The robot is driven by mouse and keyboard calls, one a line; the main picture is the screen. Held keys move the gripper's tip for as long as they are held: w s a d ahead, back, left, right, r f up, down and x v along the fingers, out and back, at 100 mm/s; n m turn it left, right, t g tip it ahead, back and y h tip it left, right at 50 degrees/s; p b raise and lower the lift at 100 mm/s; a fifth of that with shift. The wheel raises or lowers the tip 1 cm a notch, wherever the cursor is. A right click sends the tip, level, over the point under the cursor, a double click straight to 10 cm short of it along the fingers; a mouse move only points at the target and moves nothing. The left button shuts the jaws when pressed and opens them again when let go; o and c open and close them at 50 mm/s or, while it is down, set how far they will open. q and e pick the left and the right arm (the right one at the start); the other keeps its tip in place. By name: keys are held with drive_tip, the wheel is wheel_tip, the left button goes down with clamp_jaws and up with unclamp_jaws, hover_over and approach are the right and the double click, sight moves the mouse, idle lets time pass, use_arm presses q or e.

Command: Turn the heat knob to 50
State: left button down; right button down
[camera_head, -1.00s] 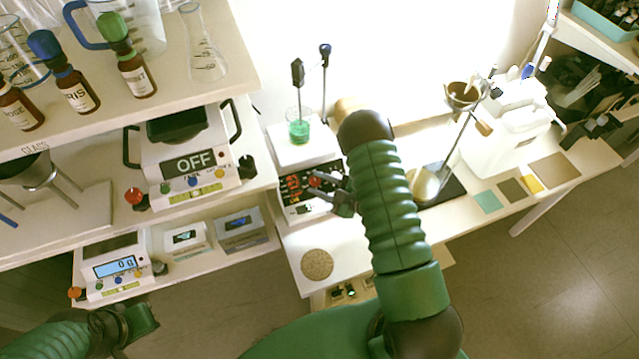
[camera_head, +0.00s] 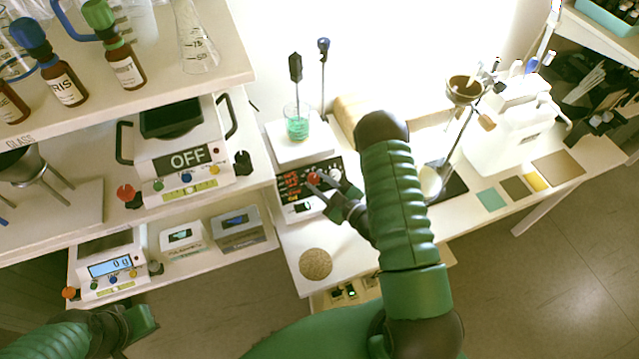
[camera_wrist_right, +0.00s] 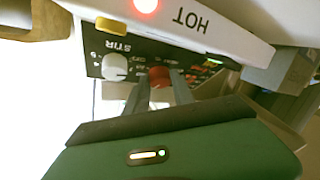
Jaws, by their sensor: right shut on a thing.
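The heating stirrer (camera_head: 303,209) stands on the bench with red digits on its dark front panel, too small to read surely. A red knob (camera_head: 313,178) sits on this panel, and a white knob (camera_head: 336,173) is beside it. In the right wrist view the red knob (camera_wrist_right: 159,75) lies between my fingertips, and the white knob (camera_wrist_right: 115,67) is by the word STIR. My right gripper (camera_head: 325,188) is shut on the red knob. The knob's pointer cannot be made out. My left gripper (camera_head: 141,322) is at the lower left, away from the stirrer; its jaw opening cannot be made out.
A beaker of green liquid (camera_head: 297,122) stands on the stirrer's plate, with probes beside it. In the wrist view a red light (camera_wrist_right: 146,5) glows near the word HOT. A round cork mat (camera_head: 316,264) lies in front. Shelves with bottles and scales stand left.

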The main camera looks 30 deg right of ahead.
drive_tip(key=c, duration=1.1)
unclamp_jaws()
drive_tip(key=b+v, duration=0.1)
drive_tip(key=v, duration=1.5)
drive_tip(key=shift+s, duration=0.4)
